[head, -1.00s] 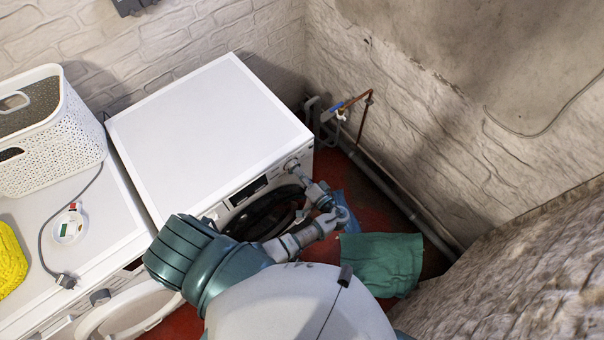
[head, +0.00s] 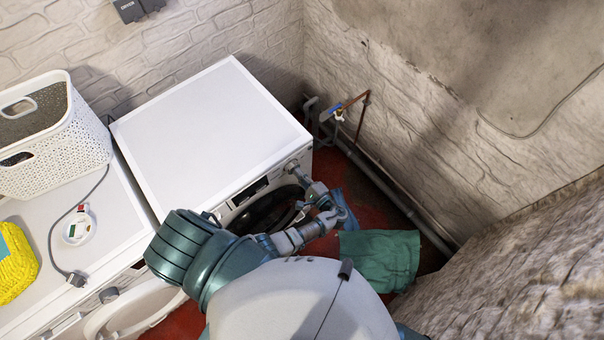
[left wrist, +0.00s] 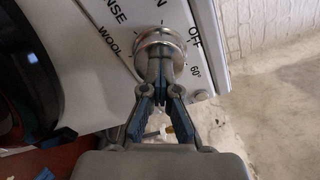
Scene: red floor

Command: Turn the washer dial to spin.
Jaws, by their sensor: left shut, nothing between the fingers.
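The white washer (head: 212,125) stands against the corner, its round door opening dark on the front. Its silver dial (head: 291,165) is at the right end of the front panel. In the left wrist view the dial (left wrist: 160,42) is ringed by marks reading OFF, 60°, WOOL, and partly hidden words ending in "NSE" and "N". My left gripper (left wrist: 160,82) is shut, its tips right at the dial's near side. Whether they touch it I cannot tell. In the head view the gripper (head: 301,177) reaches up to the dial. The dial's pointer is not clear.
A second white machine (head: 108,235) with an open round door stands at left. On it are a white basket (head: 75,150), a yellow cloth (head: 15,265) and a cable plug (head: 76,279). Green cloth (head: 385,255) lies on the red floor; pipes (head: 385,185) run along the wall.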

